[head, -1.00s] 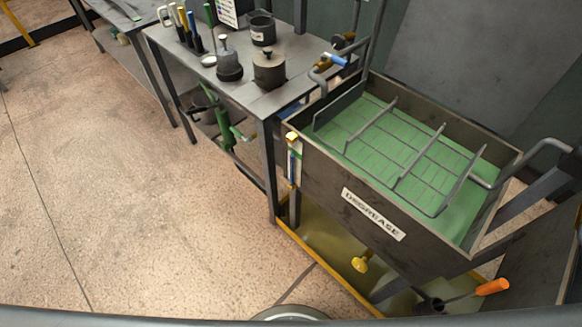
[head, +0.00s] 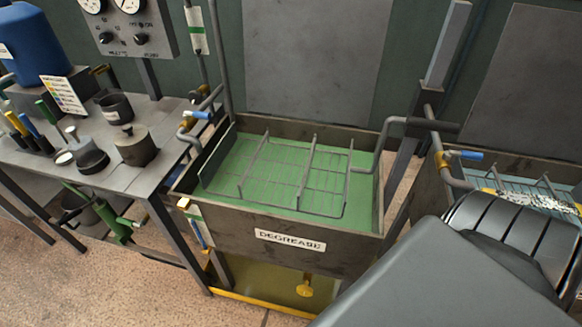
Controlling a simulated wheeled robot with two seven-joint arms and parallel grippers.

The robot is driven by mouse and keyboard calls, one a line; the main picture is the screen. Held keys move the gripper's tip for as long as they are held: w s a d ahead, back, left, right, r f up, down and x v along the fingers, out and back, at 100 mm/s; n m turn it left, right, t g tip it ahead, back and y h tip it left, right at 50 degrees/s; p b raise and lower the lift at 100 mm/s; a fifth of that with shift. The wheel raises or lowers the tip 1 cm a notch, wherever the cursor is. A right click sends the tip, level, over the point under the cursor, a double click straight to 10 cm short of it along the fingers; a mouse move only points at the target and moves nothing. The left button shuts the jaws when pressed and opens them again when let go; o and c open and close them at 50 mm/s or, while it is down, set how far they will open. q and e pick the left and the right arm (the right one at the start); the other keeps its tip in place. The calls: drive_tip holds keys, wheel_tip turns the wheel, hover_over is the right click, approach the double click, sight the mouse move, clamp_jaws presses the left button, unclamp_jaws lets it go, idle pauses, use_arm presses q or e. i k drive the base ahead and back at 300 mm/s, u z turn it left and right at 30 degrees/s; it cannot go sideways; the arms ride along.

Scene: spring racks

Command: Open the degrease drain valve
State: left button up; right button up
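The degrease tank (head: 228,230) stands in the middle of the head view. It has a white DEGREASE label (head: 290,241) on its front and holds green liquid with a wire rack (head: 300,177) in it. A yellow knob (head: 304,287) shows low beneath the tank's front; the view does not show whether it is the drain valve. The orange handle seen earlier at the tank's lower right is not visible now. A large dark grey part of my arm covers the lower right. Neither of my grippers is in view.
A metal bench (head: 100,182) with pots and tools stands left of the tank. A blue-handled tap (head: 197,115) is at the tank's left back. Another tank with a blue-handled tap (head: 463,155) is at the right. A yellow-edged tray (head: 262,302) lies below.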

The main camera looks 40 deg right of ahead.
sight(304, 290)
drive_tip(key=u, duration=0.35)
drive_tip(key=k, duration=1.1)
drive_tip(key=z, duration=1.4)
drive_tip(key=i, duration=0.5)
drive_tip(key=u, duration=0.05)
